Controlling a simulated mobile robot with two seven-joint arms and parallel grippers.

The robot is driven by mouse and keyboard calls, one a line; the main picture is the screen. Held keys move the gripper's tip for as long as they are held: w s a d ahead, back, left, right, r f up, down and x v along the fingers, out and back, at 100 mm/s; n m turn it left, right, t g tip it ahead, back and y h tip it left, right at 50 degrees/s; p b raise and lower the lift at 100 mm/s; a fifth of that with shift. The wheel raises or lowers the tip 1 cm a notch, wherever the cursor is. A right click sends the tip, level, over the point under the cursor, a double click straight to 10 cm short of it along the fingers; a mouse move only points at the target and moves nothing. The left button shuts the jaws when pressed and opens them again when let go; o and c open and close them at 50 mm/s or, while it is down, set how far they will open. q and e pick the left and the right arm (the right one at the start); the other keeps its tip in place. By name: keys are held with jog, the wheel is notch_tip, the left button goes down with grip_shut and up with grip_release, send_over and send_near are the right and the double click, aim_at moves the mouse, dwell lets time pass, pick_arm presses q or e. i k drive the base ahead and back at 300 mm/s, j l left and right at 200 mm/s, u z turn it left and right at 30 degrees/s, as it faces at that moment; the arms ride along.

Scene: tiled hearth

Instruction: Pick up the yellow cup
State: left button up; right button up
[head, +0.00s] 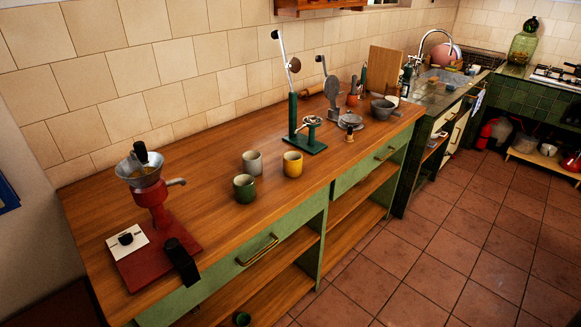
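The yellow cup (292,165) stands upright on the wooden countertop (215,215), near its front edge. A grey cup (252,163) stands close to its left, and a dark green cup (244,189) stands to its left and nearer the front edge. Neither of my grippers shows in the head view, and nothing holds the yellow cup.
A red grinder (152,200) stands at the counter's left end. A green lever press (298,128) stands behind the yellow cup, slightly right. Farther right are a grey bowl (382,109) and a cutting board (385,73). The tiled floor (430,260) in front is clear.

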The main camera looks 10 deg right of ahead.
aim_at(293, 164)
jog(key=i+l, duration=0.15)
jog(key=l, duration=0.25)
jog(key=i+l, duration=0.1)
jog(key=l, duration=0.35)
jog(key=i+l, duration=0.15)
jog(key=l, duration=0.25)
jog(key=i+l, duration=0.1)
jog(key=l, duration=0.35)
jog(key=i+l, duration=0.15)
jog(key=l, duration=0.25)
jog(key=i+l, duration=0.1)
jog(key=l, duration=0.35)
